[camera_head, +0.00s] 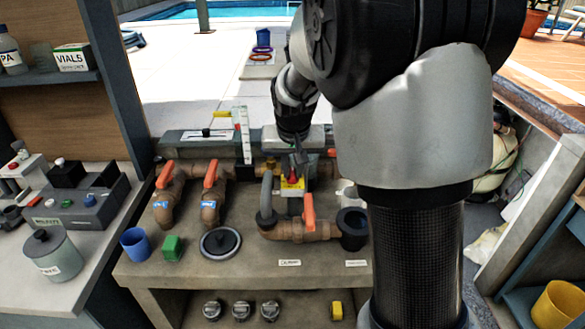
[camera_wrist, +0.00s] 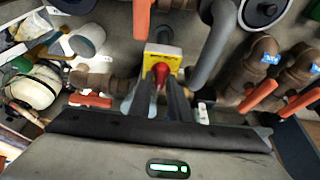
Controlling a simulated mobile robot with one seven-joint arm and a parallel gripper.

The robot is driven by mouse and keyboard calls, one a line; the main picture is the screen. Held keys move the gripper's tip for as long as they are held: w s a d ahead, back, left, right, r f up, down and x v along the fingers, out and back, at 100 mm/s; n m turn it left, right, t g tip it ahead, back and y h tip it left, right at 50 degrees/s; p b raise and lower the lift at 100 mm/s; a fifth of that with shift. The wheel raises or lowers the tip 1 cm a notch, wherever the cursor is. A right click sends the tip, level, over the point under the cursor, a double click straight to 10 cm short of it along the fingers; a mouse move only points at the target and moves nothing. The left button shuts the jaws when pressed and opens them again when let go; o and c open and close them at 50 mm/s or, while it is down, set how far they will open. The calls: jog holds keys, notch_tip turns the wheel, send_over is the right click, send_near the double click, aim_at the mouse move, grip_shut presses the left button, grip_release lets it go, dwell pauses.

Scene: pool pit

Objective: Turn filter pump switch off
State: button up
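The switch I take for the filter pump switch is a red knob (camera_head: 292,178) on a yellow plate, among the pipes on the bench. In the wrist view the red knob (camera_wrist: 161,73) shows on its yellow plate (camera_wrist: 160,55), between the tips of my fingers. My gripper (camera_head: 300,163) points down from above, right over the switch. In the wrist view my gripper (camera_wrist: 161,88) has its two grey fingers apart, one at each side of the knob. I cannot tell whether they touch it. Which way the knob is turned is unclear.
Orange-handled valves (camera_head: 165,175) on brown pipes stand to the left, and another orange handle (camera_head: 308,211) rises close in front. A grey hose (camera_head: 267,195) bends beside the switch. A round black lid (camera_head: 220,241), blue cup (camera_head: 135,243) and green block (camera_head: 173,248) lie on the bench.

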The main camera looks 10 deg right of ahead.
grip_shut()
jog(key=shift+f, duration=0.1)
jog(key=shift+d+f+n+y+b, duration=0.15)
jog(key=shift+n+y+b, duration=0.25)
jog(key=shift+n+b, duration=0.6)
jog(key=n+y+b, duration=0.1)
jog(key=n, duration=0.2)
jog(key=n+y+b, duration=0.1)
jog(key=n+b, duration=0.1)
jog(key=n, duration=0.1)
jog(key=shift+d+g, duration=0.2)
jog(key=shift+g, duration=0.2)
jog(key=n+y, duration=0.1)
jog(key=n, duration=0.2)
jog(key=n+g, duration=0.1)
jog(key=n, duration=0.1)
jog(key=shift+d+n+g+y, duration=0.1)
jog(key=shift+n+g+y, duration=0.2)
jog(key=shift+n+y, duration=0.1)
jog(key=shift+w+n+g+y+p, duration=0.15)
jog(key=shift+n+g+p, duration=0.2)
jog(key=shift+n, duration=0.65)
jog(key=shift+n+g+y+p, duration=0.15)
jog(key=shift+n+g+p, duration=0.2)
jog(key=shift+n, duration=0.65)
